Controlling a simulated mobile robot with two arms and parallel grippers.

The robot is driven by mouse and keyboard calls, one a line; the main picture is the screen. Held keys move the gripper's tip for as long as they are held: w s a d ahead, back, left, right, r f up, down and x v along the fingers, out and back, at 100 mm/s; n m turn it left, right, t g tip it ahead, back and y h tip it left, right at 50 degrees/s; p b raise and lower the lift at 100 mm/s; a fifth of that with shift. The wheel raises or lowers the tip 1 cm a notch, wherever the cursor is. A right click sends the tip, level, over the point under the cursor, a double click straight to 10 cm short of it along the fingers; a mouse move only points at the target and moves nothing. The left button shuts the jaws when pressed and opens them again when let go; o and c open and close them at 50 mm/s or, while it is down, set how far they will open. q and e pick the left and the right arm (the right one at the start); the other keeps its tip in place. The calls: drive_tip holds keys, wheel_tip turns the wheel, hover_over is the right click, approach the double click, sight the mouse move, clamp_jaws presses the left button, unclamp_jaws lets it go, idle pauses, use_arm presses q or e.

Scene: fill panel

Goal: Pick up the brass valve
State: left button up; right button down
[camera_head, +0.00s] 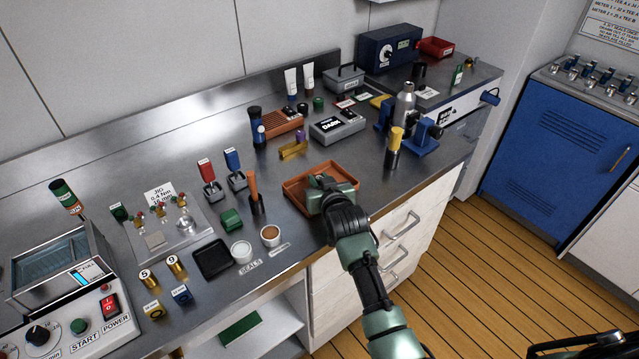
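My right gripper (322,182) reaches in from the lower right and is low over the orange-brown tray (297,188) near the bench's front edge. Its green and black body covers much of the tray, and I cannot tell whether its fingers are open or shut, or whether they hold anything. I cannot make out a brass valve for certain; one in the tray would be hidden by the gripper. A small brass-coloured piece (292,151) with a purple part stands behind the tray.
A screwdriver-like orange handle (253,186) stands left of the tray, and a yellow-capped cylinder (394,148) stands to its right. A grey box (338,126) is behind. The jig plate (170,228), black dish (212,259) and two small cups (270,236) lie left. Bare steel shows right of the tray.

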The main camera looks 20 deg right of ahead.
idle(0.3)
drive_tip(key=shift+r, duration=0.65)
wheel_tip(320, 180, up, 18)
drive_tip(key=b, duration=0.2)
drive_tip(key=s+d+f+v, duration=0.1)
drive_tip(key=f+v, duration=0.1)
drive_tip(key=v, duration=1.6)
drive_tip(key=w+a+r+x, duration=0.1)
drive_tip(key=r+x, duration=0.1)
drive_tip(key=x, duration=1.6)
drive_tip(key=shift+r, duration=0.35)
drive_tip(key=shift+f, duration=0.1)
